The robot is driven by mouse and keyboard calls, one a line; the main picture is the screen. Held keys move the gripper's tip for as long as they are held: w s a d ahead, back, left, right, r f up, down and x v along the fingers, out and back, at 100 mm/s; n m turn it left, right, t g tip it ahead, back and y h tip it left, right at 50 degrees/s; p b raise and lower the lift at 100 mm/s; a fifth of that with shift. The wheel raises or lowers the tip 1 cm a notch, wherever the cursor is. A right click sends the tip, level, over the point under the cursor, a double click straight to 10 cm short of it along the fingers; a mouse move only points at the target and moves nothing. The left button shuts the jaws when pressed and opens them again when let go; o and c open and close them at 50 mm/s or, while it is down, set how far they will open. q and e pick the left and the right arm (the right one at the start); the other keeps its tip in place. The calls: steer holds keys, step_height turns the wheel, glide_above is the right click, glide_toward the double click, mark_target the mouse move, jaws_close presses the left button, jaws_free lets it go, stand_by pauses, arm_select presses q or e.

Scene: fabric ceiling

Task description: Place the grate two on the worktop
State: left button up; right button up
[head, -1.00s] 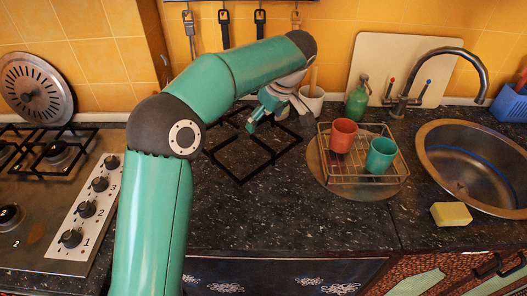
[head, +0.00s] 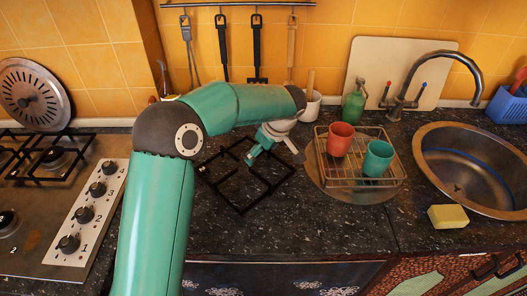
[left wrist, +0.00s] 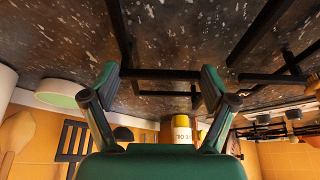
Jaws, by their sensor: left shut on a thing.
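The black square grate (head: 220,190) is at the worktop (head: 290,225) between the hob and the dish rack. It looks level and low, but I cannot tell whether it rests on the surface or hangs just above it. My left gripper (head: 262,152) reaches down at its far side and is shut on the grate. In the left wrist view, a bar of the grate (left wrist: 160,74) runs between the two fingers of the gripper (left wrist: 160,80), with dark speckled worktop close behind. My right gripper is not in view.
A wire rack (head: 350,180) with a red cup (head: 340,138) and a teal cup (head: 379,158) stands just right of the grate. The hob (head: 35,235) is at the left. A mug (head: 309,105) stands behind. The worktop in front is clear.

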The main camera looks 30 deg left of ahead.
arm_select(q)
steer(key=o, duration=1.3)
steer(key=shift+o, duration=0.2)
steer(key=shift+r, duration=0.1)
steer(key=v, duration=1.2)
steer(key=shift+d, duration=0.1)
